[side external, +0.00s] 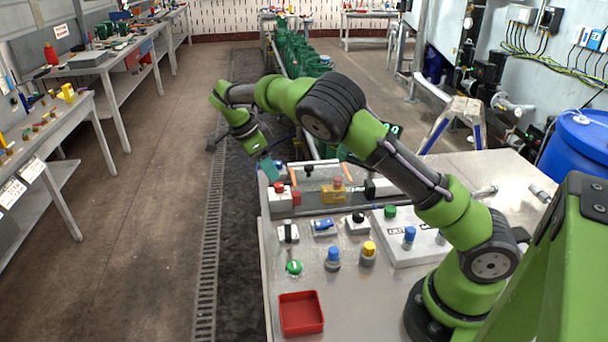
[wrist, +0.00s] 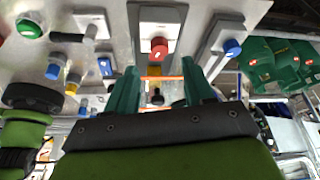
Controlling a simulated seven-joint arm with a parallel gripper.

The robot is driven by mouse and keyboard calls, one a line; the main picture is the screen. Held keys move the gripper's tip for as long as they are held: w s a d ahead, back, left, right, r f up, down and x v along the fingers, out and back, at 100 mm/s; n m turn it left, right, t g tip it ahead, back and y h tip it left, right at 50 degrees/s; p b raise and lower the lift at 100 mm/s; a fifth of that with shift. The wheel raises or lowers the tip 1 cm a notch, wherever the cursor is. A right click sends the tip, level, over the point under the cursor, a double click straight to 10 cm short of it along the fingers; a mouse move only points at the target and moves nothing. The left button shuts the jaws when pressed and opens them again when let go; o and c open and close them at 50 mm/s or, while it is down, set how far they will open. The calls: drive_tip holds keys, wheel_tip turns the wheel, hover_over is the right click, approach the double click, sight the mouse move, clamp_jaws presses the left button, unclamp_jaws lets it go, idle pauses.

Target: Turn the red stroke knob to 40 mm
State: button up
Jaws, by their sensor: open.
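The red knob (wrist: 158,46) sits on a pale box in the wrist view, just beyond and between my fingertips. In the side external view the red knob (side external: 279,187) is on top of a small white box at the far left of the bench. My gripper (side external: 268,170) is close above it there, with its teal finger pointing down. In the wrist view my gripper (wrist: 161,78) has its two teal fingers wide apart, with nothing between them and clear of the knob. A scale reading is too small to make out.
A blue knob (wrist: 232,47) on its own plate is right of the red knob. A white lever (side external: 289,232), a green button (side external: 294,267), a yellow knob (side external: 368,250) and a red tray (side external: 301,314) are nearer on the bench. A yellow block (side external: 333,192) stands right of the white box.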

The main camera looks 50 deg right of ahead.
sight(279, 185)
drive_tip(key=x, duration=0.6)
drive_tip(key=shift+f, duration=0.1)
drive_tip(key=shift+c, duration=0.3)
clamp_jaws()
